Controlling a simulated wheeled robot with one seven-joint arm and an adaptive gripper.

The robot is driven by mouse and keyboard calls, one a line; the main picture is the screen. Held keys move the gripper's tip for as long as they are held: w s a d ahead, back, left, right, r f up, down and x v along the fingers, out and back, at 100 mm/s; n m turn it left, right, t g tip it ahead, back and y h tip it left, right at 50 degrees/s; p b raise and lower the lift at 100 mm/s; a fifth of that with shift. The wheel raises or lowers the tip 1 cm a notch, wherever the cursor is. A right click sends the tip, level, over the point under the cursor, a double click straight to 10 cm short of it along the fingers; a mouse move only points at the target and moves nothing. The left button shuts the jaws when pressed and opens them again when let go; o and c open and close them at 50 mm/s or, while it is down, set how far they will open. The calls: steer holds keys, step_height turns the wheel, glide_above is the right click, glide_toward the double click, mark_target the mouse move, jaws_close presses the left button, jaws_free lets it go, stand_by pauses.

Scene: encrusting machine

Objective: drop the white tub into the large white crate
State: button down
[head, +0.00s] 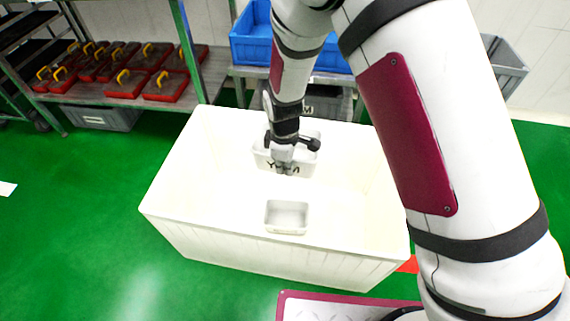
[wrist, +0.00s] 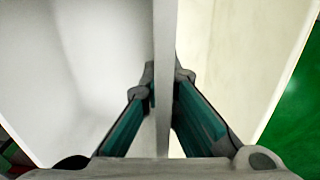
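The large white crate (head: 250,255) stands open on the green floor in the head view. My gripper (head: 284,167) points down inside the crate's outline, towards its far side. It is shut on the near wall of a white tub (head: 305,160) with dark lettering. In the wrist view the tub's thin wall (wrist: 165,50) runs between the two fingers (wrist: 163,85), with the tub's pale inside to the left. I cannot tell how far the tub's base is above the crate floor. A second, smaller white tub (head: 287,217) shows inside the crate, near its front wall.
Behind the crate, a blue bin (head: 250,45) stands on a metal table. A rack (head: 200,85) at the back left holds several red trays with yellow handles. A grey bin (head: 507,62) is at the back right.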

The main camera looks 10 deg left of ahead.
steer(key=c, duration=1.7)
jaws_free()
steer(key=r, duration=1.2)
steer(key=shift+s, duration=0.35)
